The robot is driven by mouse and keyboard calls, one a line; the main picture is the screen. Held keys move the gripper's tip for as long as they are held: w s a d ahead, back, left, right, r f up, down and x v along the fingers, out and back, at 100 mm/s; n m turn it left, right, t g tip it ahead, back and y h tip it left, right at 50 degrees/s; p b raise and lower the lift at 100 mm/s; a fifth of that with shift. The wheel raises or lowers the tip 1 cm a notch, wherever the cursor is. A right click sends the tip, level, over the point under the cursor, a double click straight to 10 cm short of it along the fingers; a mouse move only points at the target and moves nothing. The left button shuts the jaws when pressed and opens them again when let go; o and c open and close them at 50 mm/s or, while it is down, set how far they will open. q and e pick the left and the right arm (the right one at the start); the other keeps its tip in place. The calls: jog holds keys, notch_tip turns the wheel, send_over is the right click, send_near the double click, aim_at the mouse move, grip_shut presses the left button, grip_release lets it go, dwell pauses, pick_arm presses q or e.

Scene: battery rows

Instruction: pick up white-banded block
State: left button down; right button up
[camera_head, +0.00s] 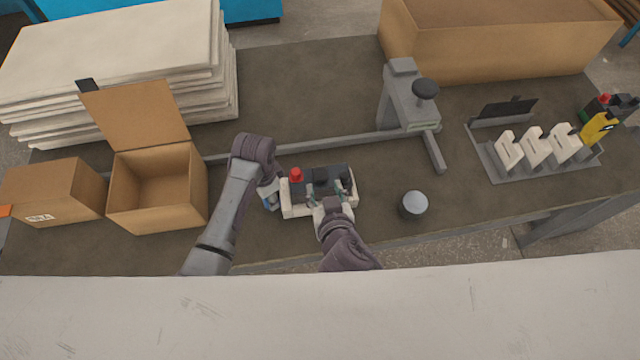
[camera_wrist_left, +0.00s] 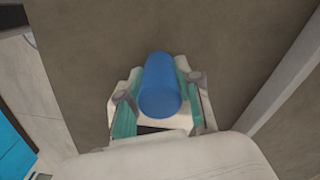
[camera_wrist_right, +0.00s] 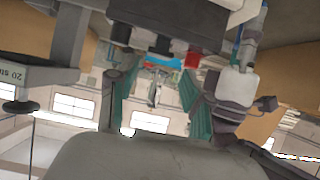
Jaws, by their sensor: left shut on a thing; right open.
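My left gripper (camera_head: 270,192) is shut on a blue cylinder (camera_wrist_left: 160,85), which lies between its fingers in the left wrist view. It is just left of a pale tray (camera_head: 290,211). The tray holds a red-topped block (camera_head: 296,175) and dark blocks (camera_head: 338,173). My right gripper (camera_head: 325,190) is open at the tray's front side, close to the dark blocks and partly hiding them. In the right wrist view nothing is clearly held between its fingers (camera_wrist_right: 158,92); dark block ends (camera_wrist_right: 160,42) show above. I cannot make out which block has a white band.
A metal cylinder (camera_head: 414,204) stands right of the tray, and a grey press-like fixture (camera_head: 405,95) behind it. An open carton (camera_head: 157,215) is at left.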

aim_at(321, 176)
jog(key=x, duration=0.6)
jog(key=shift+w+f, duration=0.2)
jog(key=shift+w, duration=0.1)
grip_shut()
jog(key=shift+w+r, duration=0.15)
jog(key=shift+r, duration=0.2)
